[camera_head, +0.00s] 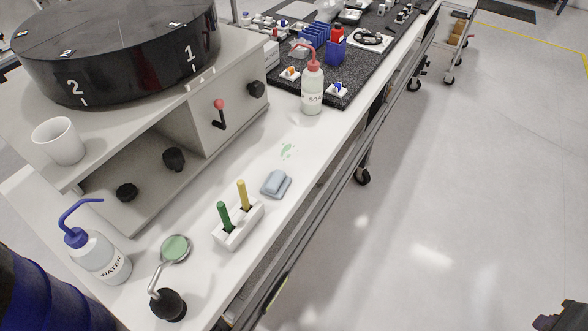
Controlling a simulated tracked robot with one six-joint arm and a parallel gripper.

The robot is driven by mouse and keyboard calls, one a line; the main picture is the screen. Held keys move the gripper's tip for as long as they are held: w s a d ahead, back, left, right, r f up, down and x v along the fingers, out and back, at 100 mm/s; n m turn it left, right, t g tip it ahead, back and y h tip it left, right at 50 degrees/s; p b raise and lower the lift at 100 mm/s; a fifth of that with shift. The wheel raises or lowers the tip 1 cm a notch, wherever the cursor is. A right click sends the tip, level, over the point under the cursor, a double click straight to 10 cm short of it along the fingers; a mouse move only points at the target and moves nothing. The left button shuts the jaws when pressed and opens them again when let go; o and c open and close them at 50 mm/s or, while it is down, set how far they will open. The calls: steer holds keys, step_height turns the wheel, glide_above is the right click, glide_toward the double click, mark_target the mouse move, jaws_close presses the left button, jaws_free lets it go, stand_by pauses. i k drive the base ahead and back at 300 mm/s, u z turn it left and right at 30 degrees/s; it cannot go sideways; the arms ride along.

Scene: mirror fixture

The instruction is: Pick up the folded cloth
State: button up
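The folded cloth (276,184) is a small blue-grey pad lying flat on the white bench top (310,150), near its front edge. It lies just behind and to the right of a white holder (238,226) with a green-handled and a yellow-handled tool upright in it. Nothing covers the cloth. I cannot make out my gripper in this view, and nothing is touching the cloth.
A pale green smear (288,151) lies behind the cloth. A soap bottle (312,90) stands further back. Nearer are a round mirror on a stand (175,248), a water bottle (97,257) and a white cup (59,141). Open floor (440,200) lies right of the bench.

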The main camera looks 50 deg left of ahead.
mark_target(277, 184)
steer(key=i, duration=2)
steer(key=u, duration=3.35)
